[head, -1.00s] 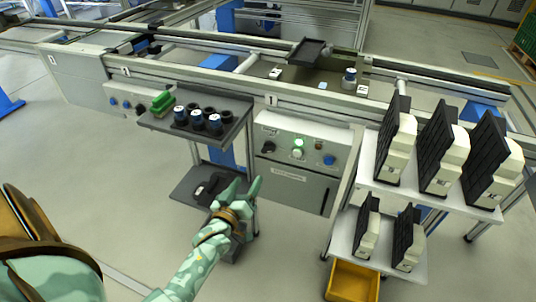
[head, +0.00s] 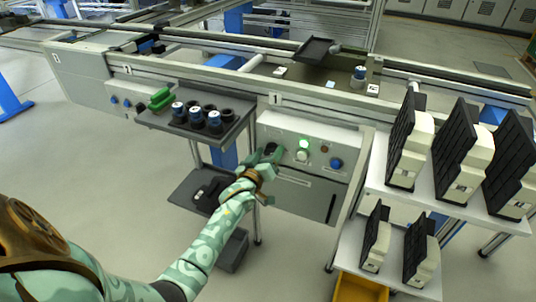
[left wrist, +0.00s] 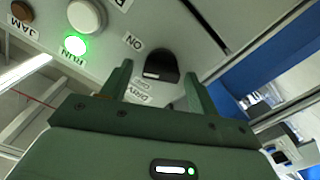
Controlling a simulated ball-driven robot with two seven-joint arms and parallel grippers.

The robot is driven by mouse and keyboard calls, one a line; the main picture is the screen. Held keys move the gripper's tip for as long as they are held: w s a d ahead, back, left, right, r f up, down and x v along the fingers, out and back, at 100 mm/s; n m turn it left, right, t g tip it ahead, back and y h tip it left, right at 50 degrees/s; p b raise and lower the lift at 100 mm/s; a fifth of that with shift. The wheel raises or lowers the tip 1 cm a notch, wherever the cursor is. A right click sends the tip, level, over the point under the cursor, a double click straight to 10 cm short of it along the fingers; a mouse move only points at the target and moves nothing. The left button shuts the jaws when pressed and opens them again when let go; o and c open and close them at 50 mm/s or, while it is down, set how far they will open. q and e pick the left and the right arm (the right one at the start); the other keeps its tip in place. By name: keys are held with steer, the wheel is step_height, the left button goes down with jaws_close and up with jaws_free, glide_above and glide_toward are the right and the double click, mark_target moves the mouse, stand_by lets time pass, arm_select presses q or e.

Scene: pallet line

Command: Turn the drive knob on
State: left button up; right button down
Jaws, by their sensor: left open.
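The drive knob (left wrist: 161,65) is black and sits on the control panel (left wrist: 205,25) in the left wrist view, near an "ON" label and a partly hidden label that seems to read "DRIVE". My left gripper (left wrist: 155,82) is open, with one finger on each side of the knob in that view. I cannot tell whether the fingers touch it. My right gripper is not in view.
Beside the knob are a lit green "RUN" lamp (left wrist: 75,44), a white button (left wrist: 86,14) and a brown "JAM" lamp (left wrist: 22,11). A blue button (head: 336,163) is further right. A shelf with black cups (head: 230,116) is left, a rack (head: 445,196) with black-and-white units right.

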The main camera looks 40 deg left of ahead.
arm_select(q)
steer(key=c, duration=1)
steer(key=shift+r+m+p, duration=0.2)
steer(key=shift+m+p, duration=0.45)
steer(key=shift+m, duration=0.55)
steer(key=m, duration=0.3)
steer(key=shift+d+f, duration=0.15)
steer(key=shift+f, duration=0.1)
steer(key=o, duration=1)
steer(key=shift+p, duration=0.3)
